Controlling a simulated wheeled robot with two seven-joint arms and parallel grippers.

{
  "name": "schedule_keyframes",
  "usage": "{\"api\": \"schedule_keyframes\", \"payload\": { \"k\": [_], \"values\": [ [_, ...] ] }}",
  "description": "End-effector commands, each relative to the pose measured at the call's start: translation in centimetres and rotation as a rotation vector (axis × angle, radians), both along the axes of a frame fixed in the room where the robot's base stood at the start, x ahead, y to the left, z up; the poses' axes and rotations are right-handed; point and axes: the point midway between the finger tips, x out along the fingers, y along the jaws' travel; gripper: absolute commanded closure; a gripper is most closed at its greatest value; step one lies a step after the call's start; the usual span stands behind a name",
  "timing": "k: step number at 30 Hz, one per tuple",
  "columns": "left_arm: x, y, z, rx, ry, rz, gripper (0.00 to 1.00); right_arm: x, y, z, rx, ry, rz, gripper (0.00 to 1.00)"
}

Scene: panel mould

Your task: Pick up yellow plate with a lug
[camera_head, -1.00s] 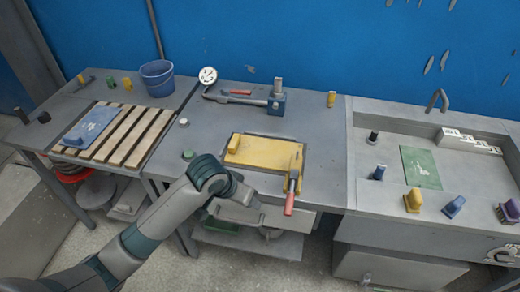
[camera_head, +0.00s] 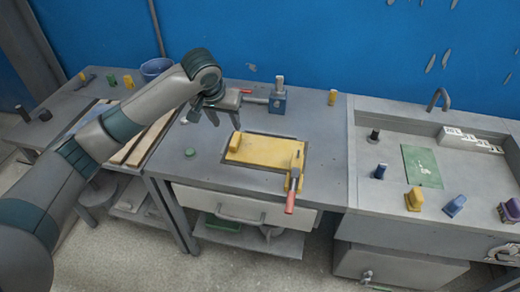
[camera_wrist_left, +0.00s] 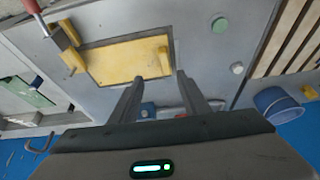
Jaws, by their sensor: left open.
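The yellow plate (camera_head: 265,153) lies flat in a dark-edged recess in the middle bench. Its raised yellow lug (camera_head: 235,142) stands near the plate's left end. A clamp with a red handle (camera_head: 290,202) sits at the plate's right end, over its edge. My left gripper (camera_head: 224,120) is open and empty above the bench, behind and left of the plate. In the left wrist view the plate (camera_wrist_left: 115,62) and the lug (camera_wrist_left: 164,60) lie beyond my open fingers (camera_wrist_left: 160,76), with the lug closer to them. My right gripper is not in view.
A blue block fixture (camera_head: 278,100) with a post stands behind the plate, near my gripper. A green button (camera_head: 190,153) is left of the plate. My left arm covers much of the slatted rack (camera_head: 150,135). Bare bench (camera_head: 328,130) lies right of the plate.

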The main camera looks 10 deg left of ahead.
Motion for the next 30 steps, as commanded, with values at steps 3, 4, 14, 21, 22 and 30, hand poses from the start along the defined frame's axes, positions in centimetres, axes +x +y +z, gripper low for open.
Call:
{"api": "schedule_keyframes", "payload": {
  "k": [3,4,14,21,22,30],
  "values": [
    [0.7,0.9,1.2,0.005,-0.001,0.026,0.58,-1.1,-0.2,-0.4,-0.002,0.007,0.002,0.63],
    [0.7,1.0,1.3,0.006,0.0,0.031,0.58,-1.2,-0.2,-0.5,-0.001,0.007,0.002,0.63],
    [0.8,1.0,1.5,0.005,0.0,0.035,0.58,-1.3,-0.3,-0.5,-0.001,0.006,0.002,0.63],
    [1.1,1.0,0.5,0.006,0.004,0.034,0.58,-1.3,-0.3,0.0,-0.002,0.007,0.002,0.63],
    [1.3,1.0,0.2,0.005,0.004,0.033,0.58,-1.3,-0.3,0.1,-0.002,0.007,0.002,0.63],
    [3.0,0.9,-3.8,0.006,0.004,0.035,0.58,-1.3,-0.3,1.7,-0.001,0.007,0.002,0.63]
  ]
}}
